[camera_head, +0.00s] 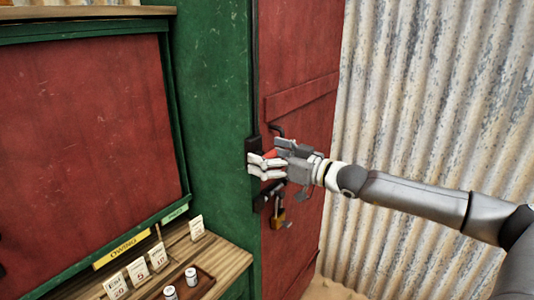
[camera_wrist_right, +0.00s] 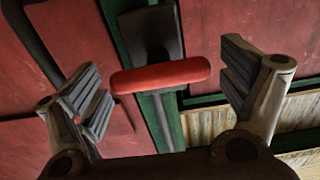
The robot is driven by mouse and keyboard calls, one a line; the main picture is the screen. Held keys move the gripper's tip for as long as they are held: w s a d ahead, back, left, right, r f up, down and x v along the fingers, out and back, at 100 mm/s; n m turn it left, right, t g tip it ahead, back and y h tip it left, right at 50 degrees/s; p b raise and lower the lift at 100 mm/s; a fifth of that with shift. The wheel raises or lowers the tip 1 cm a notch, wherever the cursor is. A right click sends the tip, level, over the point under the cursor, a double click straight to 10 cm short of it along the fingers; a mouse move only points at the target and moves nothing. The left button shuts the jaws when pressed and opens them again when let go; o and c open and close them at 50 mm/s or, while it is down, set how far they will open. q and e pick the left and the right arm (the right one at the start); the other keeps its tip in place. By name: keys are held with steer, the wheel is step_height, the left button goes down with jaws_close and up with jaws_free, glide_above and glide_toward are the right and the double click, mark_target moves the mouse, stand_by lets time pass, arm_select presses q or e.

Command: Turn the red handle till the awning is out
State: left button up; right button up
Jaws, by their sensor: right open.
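The red handle (camera_wrist_right: 160,76) shows in the right wrist view as a short red bar in front of a dark mount (camera_wrist_right: 152,32). In the head view only a small part of the red handle (camera_head: 270,154) shows, mostly hidden by my right gripper (camera_head: 258,165). My right gripper also shows in the right wrist view (camera_wrist_right: 165,85). It is open, with one finger on each side of the handle and a gap between each finger and the bar. No awning can be made out. My left gripper is not in view.
A brass padlock (camera_head: 278,217) hangs on the red door just below my gripper. A wooden counter (camera_head: 228,260) with price cards and small jars (camera_head: 191,277) is at lower left. Corrugated metal (camera_head: 430,90) stands behind my right arm.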

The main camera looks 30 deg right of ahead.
steer(key=c, duration=1)
steer(key=shift+m, duration=0.3)
